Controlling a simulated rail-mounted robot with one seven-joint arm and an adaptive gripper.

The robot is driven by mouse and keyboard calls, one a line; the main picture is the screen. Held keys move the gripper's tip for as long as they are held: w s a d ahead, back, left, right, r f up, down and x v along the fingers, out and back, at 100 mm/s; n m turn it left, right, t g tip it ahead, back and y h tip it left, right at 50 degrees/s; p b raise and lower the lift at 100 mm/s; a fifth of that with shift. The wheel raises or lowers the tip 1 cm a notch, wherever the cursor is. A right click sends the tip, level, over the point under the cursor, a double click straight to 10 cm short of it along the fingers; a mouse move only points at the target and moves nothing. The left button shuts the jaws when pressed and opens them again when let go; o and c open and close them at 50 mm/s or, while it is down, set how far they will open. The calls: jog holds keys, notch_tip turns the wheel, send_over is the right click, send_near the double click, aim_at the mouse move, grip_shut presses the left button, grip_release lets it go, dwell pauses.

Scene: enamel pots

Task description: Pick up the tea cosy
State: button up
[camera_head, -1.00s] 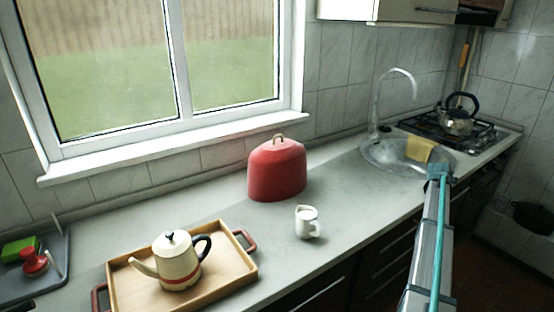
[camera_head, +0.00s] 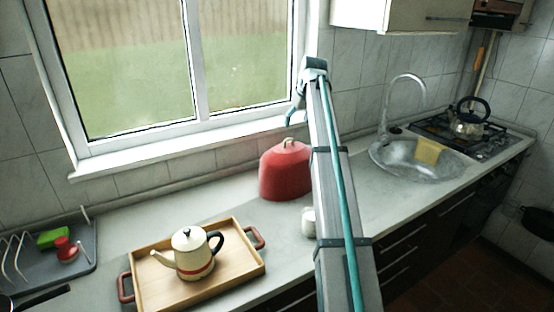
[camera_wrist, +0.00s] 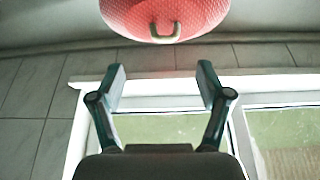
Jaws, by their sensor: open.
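The tea cosy (camera_head: 285,172) is a red quilted dome with a small loop handle on top, standing on the counter below the window. My arm hides part of its right side in the head view. In the wrist view the cosy (camera_wrist: 165,14) is at the top edge, its tan loop pointing towards the gripper. My gripper (camera_wrist: 161,74) is open and empty, with the cosy beyond its fingertips and apart from them. In the head view the gripper (camera_head: 295,117) is raised above the cosy, in front of the window.
A white jug (camera_head: 308,222) stands beside the cosy, partly behind my arm. A wooden tray (camera_head: 236,277) holds a cream teapot (camera_head: 194,258). A dish rack (camera_head: 82,262) is at far left; the sink (camera_head: 398,164) and hob (camera_head: 490,140) are right. The window (camera_head: 250,70) is behind.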

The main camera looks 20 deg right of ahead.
aim_at(289, 139)
jog(key=p+x, duration=0.1)
jog(key=x, duration=0.2)
jog(key=p+x, duration=0.1)
jog(key=x, duration=0.3)
jog(key=a+p+x, duration=0.1)
jog(key=x, duration=0.2)
jog(key=shift+f, duration=0.25)
grip_shut()
